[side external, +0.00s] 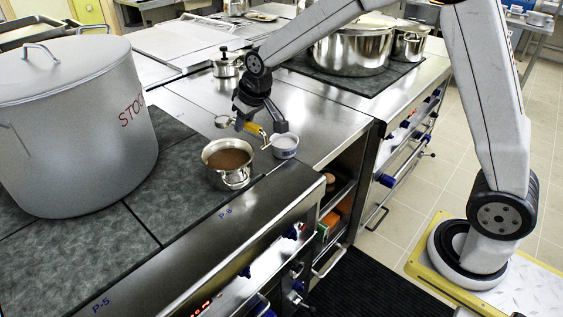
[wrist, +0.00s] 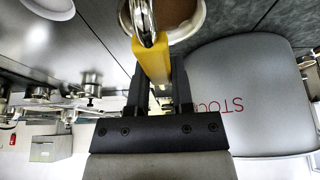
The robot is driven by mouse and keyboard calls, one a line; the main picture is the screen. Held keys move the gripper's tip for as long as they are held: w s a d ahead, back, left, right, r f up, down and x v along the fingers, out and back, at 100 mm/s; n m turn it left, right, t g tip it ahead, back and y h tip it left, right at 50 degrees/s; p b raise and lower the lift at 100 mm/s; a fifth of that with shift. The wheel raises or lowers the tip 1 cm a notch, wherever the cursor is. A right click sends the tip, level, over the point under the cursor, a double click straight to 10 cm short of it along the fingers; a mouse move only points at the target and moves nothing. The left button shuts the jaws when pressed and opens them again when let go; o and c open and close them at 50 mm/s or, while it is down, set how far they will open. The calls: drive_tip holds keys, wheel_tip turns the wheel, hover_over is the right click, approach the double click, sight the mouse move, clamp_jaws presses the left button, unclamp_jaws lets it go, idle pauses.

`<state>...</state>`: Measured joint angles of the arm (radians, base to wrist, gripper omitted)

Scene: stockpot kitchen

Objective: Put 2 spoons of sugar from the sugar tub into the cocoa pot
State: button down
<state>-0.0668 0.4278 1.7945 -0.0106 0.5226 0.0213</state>
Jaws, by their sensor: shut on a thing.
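My gripper (side external: 262,127) is shut on the yellow handle of a spoon (side external: 254,128), above the gap between the pot and the tub. In the wrist view the yellow handle (wrist: 152,62) is between the fingers, and its metal neck runs out of the top edge. The spoon's bowl is not clear, so I cannot tell if it holds sugar. The cocoa pot (side external: 228,160), a small steel pot of brown liquid, stands on the dark hob, left of the tub. The sugar tub (side external: 285,146), small and pale with white contents, stands on the steel counter just right of the pot.
A large grey stockpot (side external: 75,120) stands at the left on the dark hob. A small lidded pot (side external: 228,66) is behind my gripper. Larger steel pots (side external: 350,50) stand on the back hob. The steel counter (side external: 310,110) right of the gripper is clear.

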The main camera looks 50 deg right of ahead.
drive_tip(key=shift+f, duration=1.35)
drive_tip(key=shift+d+r+y, duration=0.1)
drive_tip(key=shift+d+y, duration=0.05)
drive_tip(key=shift+y, duration=0.25)
drive_tip(key=shift+d+m+y, duration=0.25)
drive_tip(key=shift+m+y, duration=0.05)
drive_tip(key=shift+y, duration=0.5)
drive_tip(key=d+f+m+t+y, duration=0.1)
drive_tip(key=m+y, duration=0.1)
drive_tip(key=y, duration=0.4)
drive_tip(key=d+f+m+t+y, duration=0.1)
drive_tip(key=m+y, duration=0.1)
drive_tip(key=y, duration=0.4)
drive_tip(key=d+f+m+t+y, duration=0.1)
drive_tip(key=d+m+y, duration=0.1)
drive_tip(key=y, duration=0.4)
drive_tip(key=shift+w+d, duration=0.1)
drive_tip(key=shift+w, duration=0.05)
drive_tip(key=shift+r, duration=0.1)
idle(1.9)
